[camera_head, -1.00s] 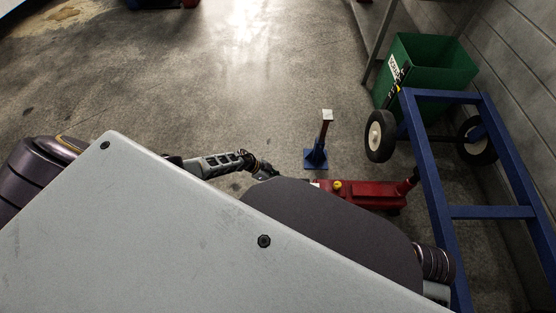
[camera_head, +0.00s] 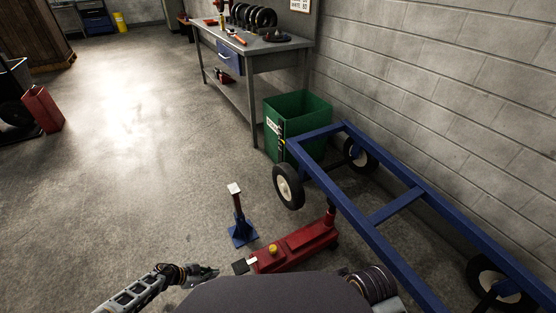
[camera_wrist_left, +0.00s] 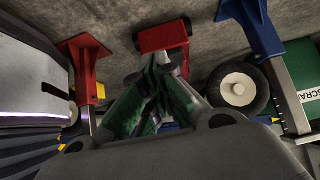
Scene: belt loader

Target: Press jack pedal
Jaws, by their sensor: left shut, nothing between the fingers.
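A red floor jack (camera_head: 305,243) with a yellow knob (camera_head: 272,250) lies on the concrete floor in the lower middle of the head view. A small black-and-white pad (camera_head: 245,265) shows at its left end; I cannot tell if this is the pedal. My left gripper (camera_head: 209,271) is shut and empty, low and just left of that end, apart from it in the picture. In the left wrist view my shut fingers (camera_wrist_left: 157,82) point toward the floor, with red metal parts around them. My right gripper is not in view.
A blue jack stand (camera_head: 241,233) with a red post stands behind the jack. A blue wheeled frame (camera_head: 395,207) lies close on the right, along the wall. A green bin (camera_head: 305,110) and a workbench (camera_head: 270,52) stand behind. The floor at left is mostly open.

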